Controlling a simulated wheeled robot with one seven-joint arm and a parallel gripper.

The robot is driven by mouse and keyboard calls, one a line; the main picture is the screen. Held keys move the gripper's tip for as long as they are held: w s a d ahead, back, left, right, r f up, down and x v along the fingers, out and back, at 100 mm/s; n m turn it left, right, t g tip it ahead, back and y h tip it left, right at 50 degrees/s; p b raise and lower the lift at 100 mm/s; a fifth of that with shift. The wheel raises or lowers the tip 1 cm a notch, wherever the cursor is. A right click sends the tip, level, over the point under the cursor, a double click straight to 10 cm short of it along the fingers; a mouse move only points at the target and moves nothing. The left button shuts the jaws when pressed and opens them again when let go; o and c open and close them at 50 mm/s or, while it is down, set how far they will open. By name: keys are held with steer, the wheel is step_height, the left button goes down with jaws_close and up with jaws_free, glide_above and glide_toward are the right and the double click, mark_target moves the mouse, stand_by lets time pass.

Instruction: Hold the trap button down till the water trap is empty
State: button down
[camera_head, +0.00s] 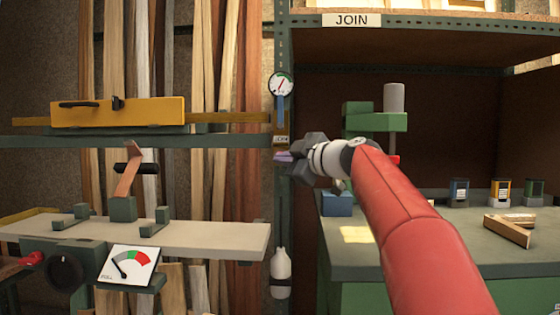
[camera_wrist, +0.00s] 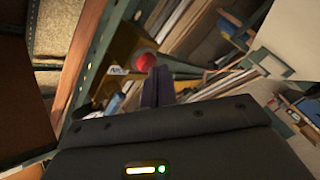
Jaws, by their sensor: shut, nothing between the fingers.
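My gripper (camera_head: 280,157) is shut and empty, its fingertips at the green post below the round gauge. In the wrist view the closed fingers (camera_wrist: 157,80) point toward a round red knob (camera_wrist: 145,62), likely the trap button. The fingertips overlap its lower edge there; I cannot tell whether they touch or press it. In the head view the knob is not visible. A blue column (camera_head: 281,110), apparently the water trap, hangs under the gauge (camera_head: 281,84); its exact water level is too small to read. A small label plate (camera_head: 281,140) sits below it.
A green post (camera_head: 284,210) carries the gauge. A white bottle (camera_head: 281,268) hangs lower on it.

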steer(key=shift+s, duration=0.55)
steer(key=shift+b, duration=0.35)
steer(key=shift+s+a+b, duration=0.15)
steer(key=shift+s+b, duration=1.65)
steer(key=shift+s, duration=0.7)
